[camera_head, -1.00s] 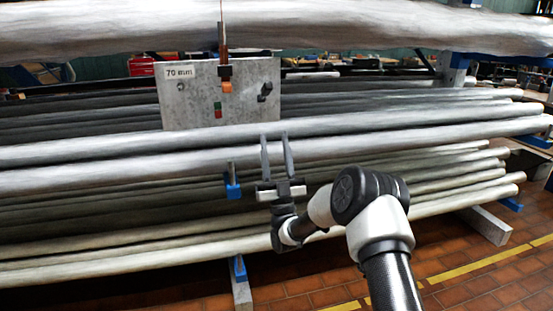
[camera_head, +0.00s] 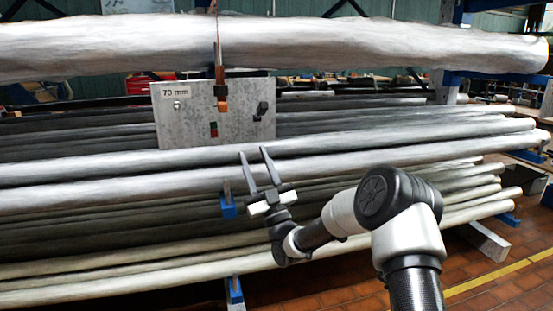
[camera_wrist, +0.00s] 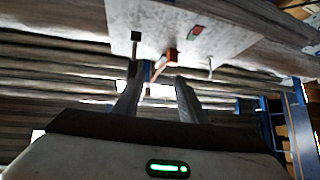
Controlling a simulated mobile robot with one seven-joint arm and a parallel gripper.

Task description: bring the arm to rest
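My gripper (camera_head: 256,156) is in the middle of the head view, pointing up and a little left. Its two fingers stand apart with nothing between them. It is in front of the wrapped poles, below the lower right part of a grey plate (camera_head: 170,132) marked "70 mm". The plate hangs upright from an orange and dark clamp on a thin line. In the wrist view my gripper's fingers (camera_wrist: 160,86) also show apart and empty, with the plate (camera_wrist: 222,45) beyond them at the top.
Long wrapped poles (camera_head: 420,149) lie stacked across the rack behind my arm. A thick wrapped pole (camera_head: 300,44) runs across above the plate. Blue rack supports (camera_head: 228,207) stand among the poles. The tiled floor (camera_head: 470,279) is open at the lower right.

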